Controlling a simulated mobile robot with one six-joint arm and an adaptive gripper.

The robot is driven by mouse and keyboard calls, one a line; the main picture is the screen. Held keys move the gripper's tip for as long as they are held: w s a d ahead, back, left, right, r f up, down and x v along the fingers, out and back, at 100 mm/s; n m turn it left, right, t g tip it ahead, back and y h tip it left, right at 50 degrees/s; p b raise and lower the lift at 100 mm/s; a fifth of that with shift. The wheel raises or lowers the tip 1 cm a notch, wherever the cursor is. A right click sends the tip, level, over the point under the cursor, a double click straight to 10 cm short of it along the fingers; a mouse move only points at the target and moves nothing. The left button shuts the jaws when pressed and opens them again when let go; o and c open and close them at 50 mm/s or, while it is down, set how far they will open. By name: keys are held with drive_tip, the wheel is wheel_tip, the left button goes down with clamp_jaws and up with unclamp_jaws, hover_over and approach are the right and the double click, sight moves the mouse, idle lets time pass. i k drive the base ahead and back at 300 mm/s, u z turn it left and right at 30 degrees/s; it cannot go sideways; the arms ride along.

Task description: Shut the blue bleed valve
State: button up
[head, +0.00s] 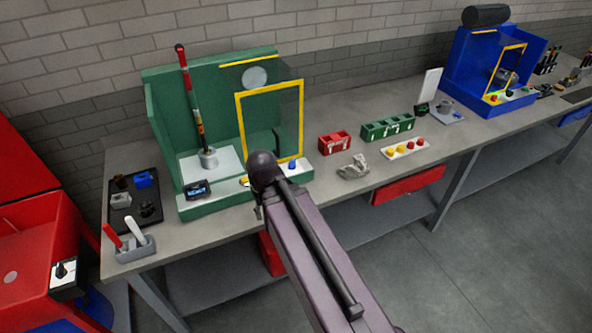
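A small blue knob (292,165), which looks like the blue bleed valve, sits on the pale front ledge of the green test stand (168,120). It is too small to tell whether it is open or shut. My arm reaches up from the bottom of the head view, and its dark rounded joint is in front of the stand, just left of the blue knob in the picture. I cannot make out my gripper's fingers. Part of the ledge is hidden behind my arm, where a bit of yellow (244,182) shows.
The stand has a yellow-framed guard (240,128), a red-handled lever (190,95) and a small display (196,190). A black tray (122,222) is left. Red (335,142) and green (388,126) bins and a crumpled grey item (353,167) are right. A blue stand (462,75) is farther right.

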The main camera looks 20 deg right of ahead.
sight(291, 165)
drive_tip(key=u, duration=0.55)
drive_tip(key=k, duration=0.15)
drive_tip(key=z, duration=2.4)
drive_tip(key=i, duration=0.75)
drive_tip(key=u, duration=0.5)
